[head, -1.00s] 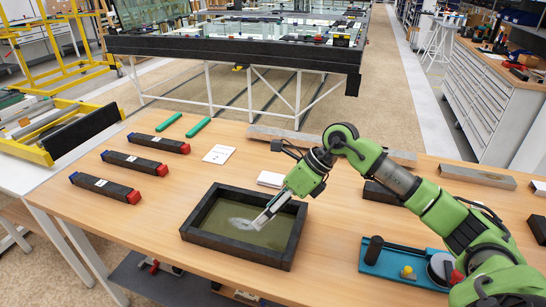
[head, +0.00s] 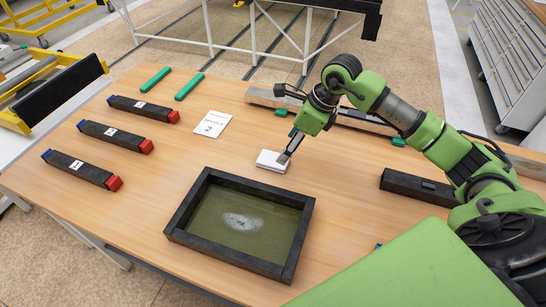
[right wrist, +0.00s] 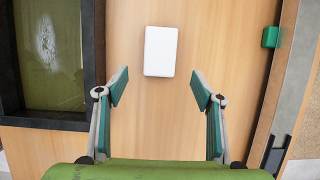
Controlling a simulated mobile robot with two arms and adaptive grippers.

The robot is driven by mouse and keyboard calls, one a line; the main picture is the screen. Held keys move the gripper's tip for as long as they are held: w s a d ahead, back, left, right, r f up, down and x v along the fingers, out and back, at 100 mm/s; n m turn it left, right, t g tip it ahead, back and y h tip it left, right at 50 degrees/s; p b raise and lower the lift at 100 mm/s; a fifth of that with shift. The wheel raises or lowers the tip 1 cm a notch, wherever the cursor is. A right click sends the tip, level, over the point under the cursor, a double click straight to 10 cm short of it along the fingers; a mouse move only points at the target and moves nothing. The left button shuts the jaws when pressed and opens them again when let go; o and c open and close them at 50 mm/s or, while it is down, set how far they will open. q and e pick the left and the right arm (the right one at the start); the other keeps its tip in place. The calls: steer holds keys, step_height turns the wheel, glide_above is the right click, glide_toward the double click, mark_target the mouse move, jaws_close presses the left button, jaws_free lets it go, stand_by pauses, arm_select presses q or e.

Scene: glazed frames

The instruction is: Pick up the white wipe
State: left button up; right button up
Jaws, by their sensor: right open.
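The white wipe (head: 272,160) is a small folded white pad lying flat on the wooden table, behind the dark-framed tray in the head view. In the right wrist view the wipe (right wrist: 160,51) lies just beyond the fingertips, roughly centred between them. My right gripper (head: 285,158) is at the wipe's right end in the head view. In the right wrist view my right gripper (right wrist: 158,87) is open with nothing between its fingers. Whether it touches the wipe cannot be told. My left gripper is not in view.
A dark-framed tray (head: 180,215) with a glass pane and a whitish smear stands in front of the wipe. Black bars (head: 85,170) with red ends, a card marked 2 (head: 212,124) and green strips (head: 188,87) lie to the left. Grey rails lie behind.

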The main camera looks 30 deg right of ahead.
mark_target(273, 161)
steer(key=shift+x, duration=1)
steer(key=shift+w+f, duration=0.15)
steer(key=shift+w, duration=0.05)
steer(key=p+x, duration=0.1)
steer(key=x, duration=0.1)
steer(key=p+x, duration=0.1)
steer(key=x, duration=0.1)
steer(key=shift+w+a, duration=0.15)
steer(key=shift+a, duration=0.2)
steer(key=shift+w+f, duration=0.1)
steer(key=shift+f, duration=0.25)
steer(key=shift+c, duration=0.7)
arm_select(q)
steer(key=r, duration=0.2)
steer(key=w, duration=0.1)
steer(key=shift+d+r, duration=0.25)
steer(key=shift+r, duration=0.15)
arm_select(e)
steer(key=c, duration=0.8)
